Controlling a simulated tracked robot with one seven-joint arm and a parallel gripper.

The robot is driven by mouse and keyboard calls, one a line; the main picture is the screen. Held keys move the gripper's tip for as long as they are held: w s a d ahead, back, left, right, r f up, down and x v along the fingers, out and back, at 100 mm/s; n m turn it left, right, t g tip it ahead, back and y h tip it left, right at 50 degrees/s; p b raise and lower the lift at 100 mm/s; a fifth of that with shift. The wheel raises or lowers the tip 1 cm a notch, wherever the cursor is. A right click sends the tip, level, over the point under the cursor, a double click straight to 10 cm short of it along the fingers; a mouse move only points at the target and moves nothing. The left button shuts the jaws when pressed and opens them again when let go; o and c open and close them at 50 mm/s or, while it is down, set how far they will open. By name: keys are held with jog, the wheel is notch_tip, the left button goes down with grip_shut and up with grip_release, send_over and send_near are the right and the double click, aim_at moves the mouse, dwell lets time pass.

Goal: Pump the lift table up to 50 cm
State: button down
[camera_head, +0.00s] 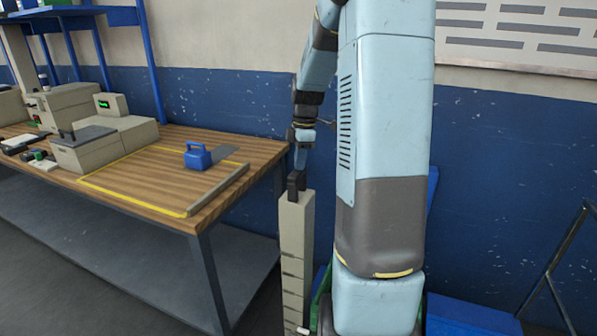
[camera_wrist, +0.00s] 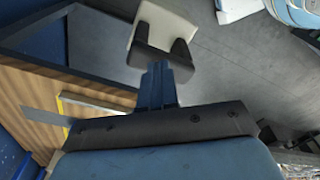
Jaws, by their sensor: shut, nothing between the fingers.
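My gripper (camera_head: 300,168) points down and is shut and empty, just above a tall beige post (camera_head: 295,240). No lift table can be clearly made out. A blue surface (camera_head: 470,318) at the lower right edge may belong to it, and my arm hides much of that area.
A wooden workbench (camera_head: 165,150) stands left of the post, close to my gripper. A dark tubular frame (camera_head: 560,262) stands at the right. A blue wall lies behind my arm.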

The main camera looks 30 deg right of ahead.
aim_at(300, 173)
jog(key=shift+f, duration=2.3)
jog(key=shift+s+d+r, duration=0.25)
jog(key=shift+d+r, duration=0.05)
jog(key=shift+d, duration=0.45)
jog(key=shift+s+d+r, duration=0.2)
jog(key=shift+d+r, duration=0.05)
jog(key=shift+d, duration=0.45)
jog(key=shift+r, duration=0.1)
notch_tip(300, 173, up, 13)
jog(key=d, duration=0.1)
jog(key=shift+s+d+r, duration=0.15)
jog(key=shift+r, duration=0.05)
jog(key=shift+f, duration=0.1)
jog(key=shift+w+a+f, duration=0.25)
jog(key=shift+a+f, duration=0.5)
jog(key=shift+a, duration=0.15)
jog(key=shift+w+a+f, duration=0.2)
jog(key=shift+a+f, duration=0.5)
jog(key=shift+a, duration=0.2)
